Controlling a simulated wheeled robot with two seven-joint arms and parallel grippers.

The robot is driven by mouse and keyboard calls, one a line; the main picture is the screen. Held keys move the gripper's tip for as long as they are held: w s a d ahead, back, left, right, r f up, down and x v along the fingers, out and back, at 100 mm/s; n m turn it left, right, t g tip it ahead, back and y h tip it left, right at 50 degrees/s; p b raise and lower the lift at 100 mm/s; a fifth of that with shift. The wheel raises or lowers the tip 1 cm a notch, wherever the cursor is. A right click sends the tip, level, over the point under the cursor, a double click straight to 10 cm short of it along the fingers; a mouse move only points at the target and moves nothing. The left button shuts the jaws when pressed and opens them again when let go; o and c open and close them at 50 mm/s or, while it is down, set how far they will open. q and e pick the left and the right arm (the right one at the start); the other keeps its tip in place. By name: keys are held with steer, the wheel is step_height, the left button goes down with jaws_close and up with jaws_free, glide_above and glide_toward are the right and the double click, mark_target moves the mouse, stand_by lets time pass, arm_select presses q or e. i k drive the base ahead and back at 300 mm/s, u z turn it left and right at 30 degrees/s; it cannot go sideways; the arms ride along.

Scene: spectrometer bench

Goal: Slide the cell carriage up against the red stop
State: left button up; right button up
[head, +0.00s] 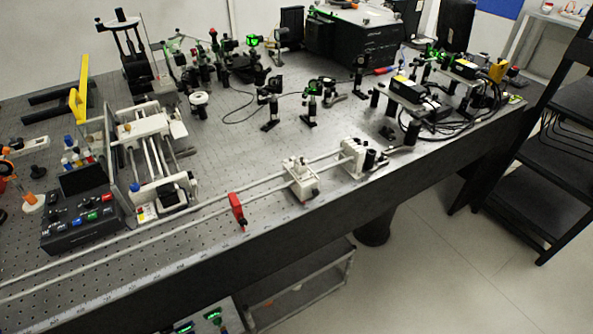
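A white carriage block (302,179) sits on the two parallel rails near the front edge of the bench; it looks like the cell carriage. The red stop (237,209) stands on the same rails to its left and nearer to me. A clear stretch of bare rail lies between them, so they are apart. Neither of my grippers shows in the head view.
Another white block (353,157) with a black part sits at the rails' far right end. A black control box (82,220) and a white-and-silver rail device (150,150) stand left, behind the rails. Optics posts fill the bench's back. A black shelf (540,150) stands right.

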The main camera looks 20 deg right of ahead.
mark_target(298, 169)
steer(key=k, duration=1.25)
steer(key=z, duration=0.6)
steer(key=i, duration=1.65)
steer(key=u, duration=1.05)
